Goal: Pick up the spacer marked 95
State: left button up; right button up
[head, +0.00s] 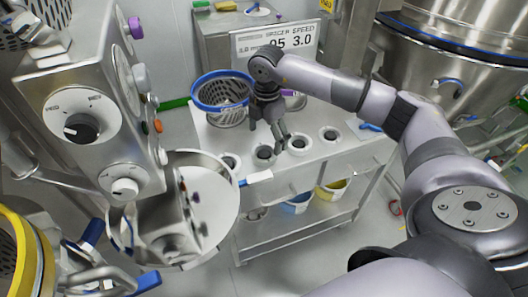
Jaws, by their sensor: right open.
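Several ring-shaped spacers stand in a row on the steel cart (345,160): one at the left end (229,162), one beside it (264,156), a third (298,146) and one at the right end (329,134). They are pale with dark centres. Their markings are too small to read, so I cannot tell which is 95. My right gripper (279,137) is open and empty, its fingers pointing down just above the middle spacers. I cannot tell whether it touches one. My left gripper is not in view.
A blue-rimmed basket (223,97) stands left of my gripper. A steel machine (85,115) with dials fills the left. A large steel vessel (460,60) stands right.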

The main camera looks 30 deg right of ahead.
aim_at(265, 152)
jog(key=shift+s+f, duration=0.1)
jog(key=shift+f, duration=0.4)
jog(key=f+p, duration=0.1)
jog(key=f, duration=0.3)
jog(key=shift+w+a+f+p, duration=0.1)
jog(key=shift+w+f+p, duration=0.1)
jog(key=shift+f+p, duration=0.15)
jog(key=shift+r, duration=0.1)
jog(key=c, duration=1.3)
